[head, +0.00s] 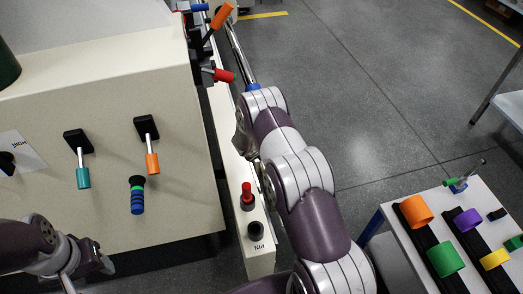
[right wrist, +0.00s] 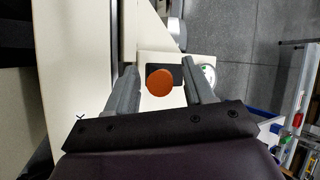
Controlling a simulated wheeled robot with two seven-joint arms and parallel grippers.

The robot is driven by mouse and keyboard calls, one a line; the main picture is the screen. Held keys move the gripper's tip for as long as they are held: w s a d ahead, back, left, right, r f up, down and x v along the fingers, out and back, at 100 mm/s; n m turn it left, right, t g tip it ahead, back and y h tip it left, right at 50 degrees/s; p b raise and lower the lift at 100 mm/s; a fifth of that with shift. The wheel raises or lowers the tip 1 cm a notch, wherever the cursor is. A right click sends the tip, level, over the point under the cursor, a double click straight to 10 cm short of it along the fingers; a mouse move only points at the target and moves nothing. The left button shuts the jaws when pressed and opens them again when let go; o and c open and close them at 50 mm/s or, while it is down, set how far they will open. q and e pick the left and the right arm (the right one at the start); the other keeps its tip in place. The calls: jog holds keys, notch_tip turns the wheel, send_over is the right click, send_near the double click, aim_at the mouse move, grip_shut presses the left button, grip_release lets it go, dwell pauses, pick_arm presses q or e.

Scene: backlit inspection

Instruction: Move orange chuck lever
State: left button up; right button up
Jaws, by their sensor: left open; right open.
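In the right wrist view an orange round knob end (right wrist: 160,82) shows between the two fingers of my right gripper (right wrist: 157,67), with a dark base behind it. The fingers are apart, with a gap on each side, and I cannot tell the depth. In the head view an orange-handled lever (head: 222,14) stands at the top, by the machine's far right corner. A second orange-handled lever (head: 152,163) hangs from a black base on the cream panel. My left gripper (head: 88,268) is open and empty at lower left. My right gripper's fingers are not clear in the head view.
A red-handled lever (head: 222,75) is at the machine's corner. A red button (head: 247,196) sits on a narrow ledge. A rack with colored rings (head: 416,211) stands at right.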

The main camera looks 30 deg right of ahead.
grip_shut()
